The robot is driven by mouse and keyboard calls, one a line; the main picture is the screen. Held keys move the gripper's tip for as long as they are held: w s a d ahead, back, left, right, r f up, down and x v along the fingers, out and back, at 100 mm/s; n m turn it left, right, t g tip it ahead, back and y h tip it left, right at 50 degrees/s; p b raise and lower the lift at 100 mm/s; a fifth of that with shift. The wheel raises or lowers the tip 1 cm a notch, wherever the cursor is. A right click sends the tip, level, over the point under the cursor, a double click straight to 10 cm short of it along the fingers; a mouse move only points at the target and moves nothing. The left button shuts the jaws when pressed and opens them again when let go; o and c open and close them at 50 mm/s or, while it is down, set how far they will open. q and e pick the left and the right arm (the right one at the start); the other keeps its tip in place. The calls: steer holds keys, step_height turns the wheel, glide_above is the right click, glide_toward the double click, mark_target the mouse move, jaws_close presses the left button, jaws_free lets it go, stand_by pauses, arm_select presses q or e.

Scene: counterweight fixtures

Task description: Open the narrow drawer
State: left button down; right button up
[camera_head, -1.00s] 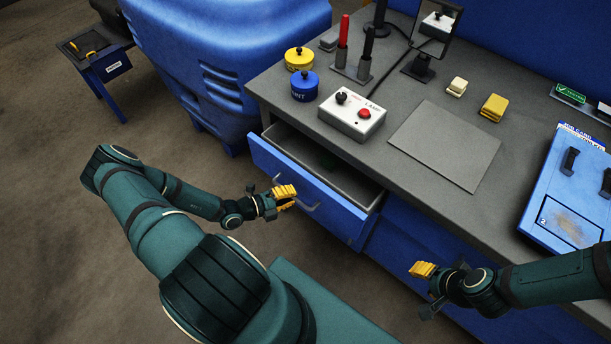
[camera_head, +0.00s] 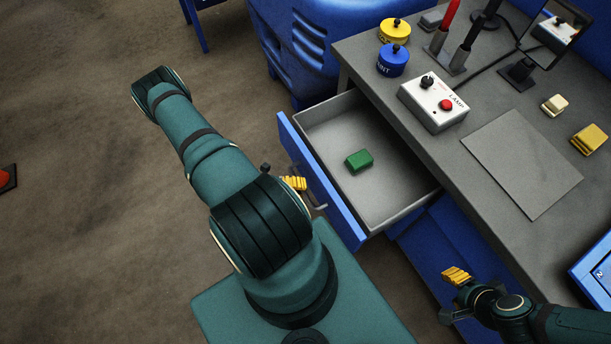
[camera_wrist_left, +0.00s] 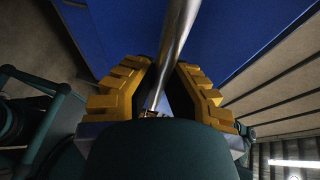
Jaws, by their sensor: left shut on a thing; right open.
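The narrow drawer (camera_head: 312,172) with a blue front stands pulled well out from the grey workbench. Its grey inside shows, with a green block (camera_head: 359,161) lying on its floor. My left gripper (camera_head: 294,183) is at the drawer front, partly hidden behind my own arm. In the left wrist view its yellow fingers (camera_wrist_left: 160,95) are shut on the metal bar handle (camera_wrist_left: 178,40), with the blue front behind. My right gripper (camera_head: 455,277) is open and empty, apart from the bench, in front of the blue cabinet below the drawer's right end.
On the bench (camera_head: 450,155) stand a white control box (camera_head: 433,103) with a red button, a blue canister (camera_head: 393,61), a yellow canister (camera_head: 394,32), a grey plate (camera_head: 522,163) and a small mirror (camera_head: 552,38). A blue ribbed body (camera_head: 310,40) stands behind.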

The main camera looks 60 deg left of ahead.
arm_select(q)
steer(key=shift+d, duration=0.1)
steer(key=c, duration=1)
jaws_free()
steer(key=v, duration=1.2)
